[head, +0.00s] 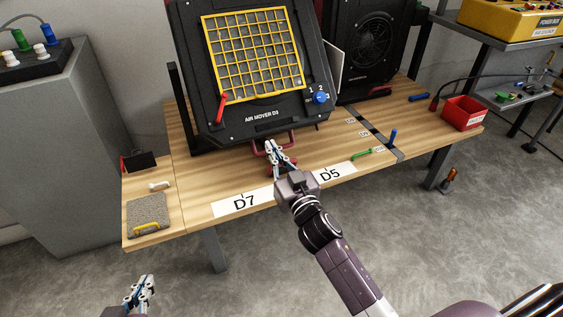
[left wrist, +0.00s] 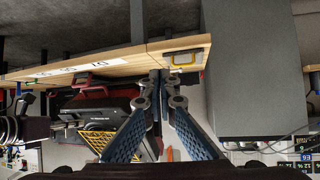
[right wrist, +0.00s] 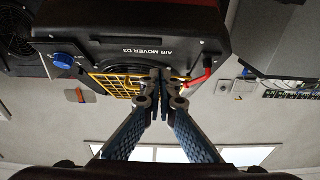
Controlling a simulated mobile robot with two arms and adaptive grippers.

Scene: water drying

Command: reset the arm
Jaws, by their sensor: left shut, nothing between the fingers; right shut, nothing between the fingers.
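My right gripper (head: 275,152) is over the front of the wooden table, in front of the black air mover (head: 262,118) labelled D3. Its fingers are shut and empty, and it also shows in the right wrist view (right wrist: 164,76) with the air mover's yellow grille behind the fingertips. My left gripper (head: 142,288) is low at the bottom left of the head view, apart from the table and over the floor. In the left wrist view its fingers (left wrist: 160,78) are shut with nothing between them, and the table's corner is beyond them.
The wooden table (head: 195,182) carries labels D7 and D5. A grey pad with a yellow handle (head: 148,216) lies at its left end. A red bin (head: 461,114) and a second black fan unit (head: 372,45) stand further right. A grey cabinet (head: 60,150) stands left.

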